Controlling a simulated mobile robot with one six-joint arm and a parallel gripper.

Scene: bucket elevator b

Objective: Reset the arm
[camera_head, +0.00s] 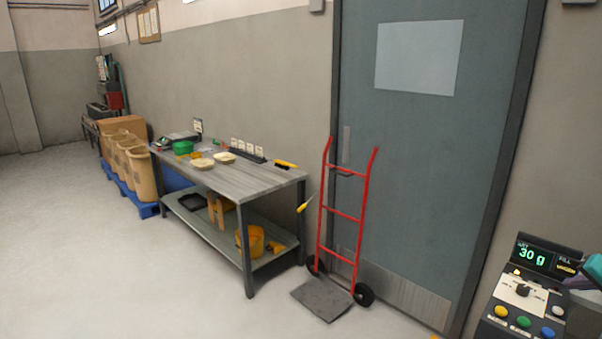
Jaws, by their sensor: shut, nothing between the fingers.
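My gripper is not clearly seen in the head view. A teal and grey part cut off by the right edge, in front of the control panel, may belong to my arm, but I cannot tell. The control panel (522,296) stands at the lower right. Its green display (533,256) reads 30 g, beside the word FILL. Below it are a dial (523,290) and yellow, green, blue and white buttons.
A grey workbench (250,183) with bowls, a scale and a lower shelf stands against the wall. A red hand truck (340,217) stands before the grey door (430,150). Tan sacks (143,172) sit on a blue pallet (147,210). The floor at left is clear.

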